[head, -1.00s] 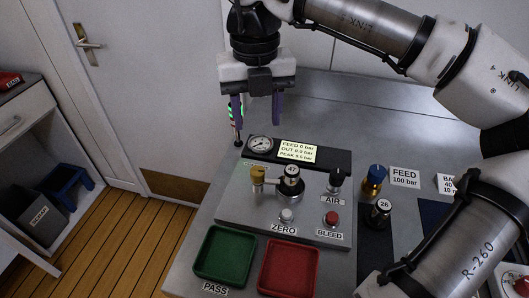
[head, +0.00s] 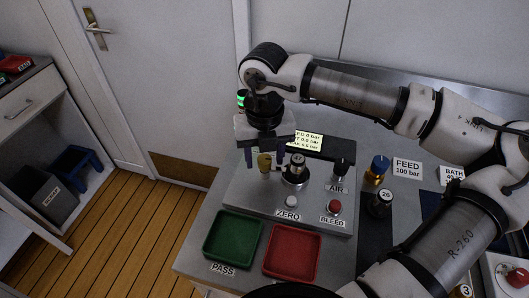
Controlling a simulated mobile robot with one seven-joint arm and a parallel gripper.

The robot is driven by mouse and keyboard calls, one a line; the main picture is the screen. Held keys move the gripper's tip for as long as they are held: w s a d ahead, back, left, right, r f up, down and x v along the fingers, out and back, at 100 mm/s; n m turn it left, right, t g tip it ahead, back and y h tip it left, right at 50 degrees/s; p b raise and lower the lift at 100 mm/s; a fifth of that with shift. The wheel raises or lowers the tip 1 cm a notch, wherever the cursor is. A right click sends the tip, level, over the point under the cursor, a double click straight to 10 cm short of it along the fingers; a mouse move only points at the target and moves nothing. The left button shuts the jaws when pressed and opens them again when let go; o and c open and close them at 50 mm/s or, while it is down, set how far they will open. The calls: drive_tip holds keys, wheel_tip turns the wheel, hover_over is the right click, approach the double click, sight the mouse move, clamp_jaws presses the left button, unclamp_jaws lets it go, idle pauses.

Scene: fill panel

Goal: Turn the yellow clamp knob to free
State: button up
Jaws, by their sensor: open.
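The yellow clamp knob (head: 264,161) stands on the left part of the grey panel (head: 245,199), beside a black-topped cylinder (head: 297,168) in a fixture. My gripper (head: 265,157) points down over the panel's back left. Its two purple fingers are apart, one on each side of the knob in the head view. They appear empty. I cannot tell whether they are level with the knob or behind it. The pressure gauge is hidden behind my gripper. The display (head: 308,141) is partly covered.
A green PASS tray (head: 207,244) and a red tray (head: 268,268) lie in front of the panel. The AIR knob (head: 341,169), ZERO button (head: 291,201) and red BLEED button (head: 334,207) are on the panel. A blue-topped part (head: 379,166) and a cylinder marked 26 (head: 381,200) stand to the right.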

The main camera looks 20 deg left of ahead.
drive_tip(key=c, duration=1)
drive_tip(key=shift+o, duration=0.2)
drive_tip(key=shift+f+n+b, duration=0.15)
drive_tip(key=shift+n+b, duration=0.15)
drive_tip(key=shift+b, duration=0.3)
drive_tip(key=shift+f+n+b, duration=0.1)
drive_tip(key=shift+n+b, duration=0.5)
drive_tip(key=shift+b, duration=0.25)
drive_tip(key=n+b, duration=0.3)
drive_tip(key=shift+b, duration=0.3)
drive_tip(key=n+b, duration=0.3)
drive_tip(key=n, duration=0.1)
drive_tip(key=shift+n, duration=0.4)
drive_tip(key=shift+r+n+b, duration=0.2)
drive_tip(key=shift+n+b, duration=0.4)
drive_tip(key=shift+n, duration=1)
